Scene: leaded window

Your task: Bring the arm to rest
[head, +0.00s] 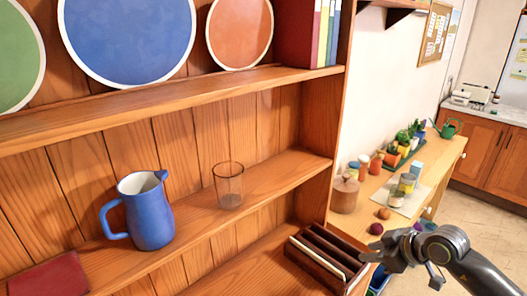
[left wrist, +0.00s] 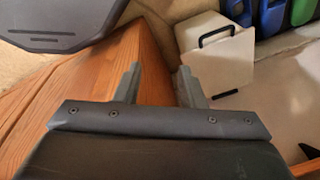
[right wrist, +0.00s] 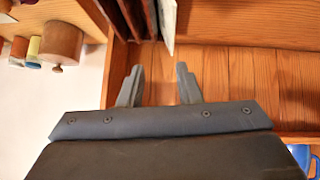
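My right gripper (head: 388,262) is at the lower right in the head view, to the right of the shelf unit (head: 318,180). In the right wrist view its two fingers (right wrist: 160,75) stand apart with nothing between them; a wooden board surface and the dark slotted rack (right wrist: 140,20) lie beyond them. My left gripper is outside the head view. In the left wrist view its fingers (left wrist: 158,78) stand apart and empty, with a wooden surface (left wrist: 95,90) and a white box (left wrist: 215,50) beyond them.
The shelf holds a blue jug (head: 152,222), a clear glass (head: 229,190) and a dark rack (head: 318,262). A side table (head: 440,160) carries a lidded wooden pot (head: 345,194), jars and plants. Open floor (head: 480,215) lies to the right.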

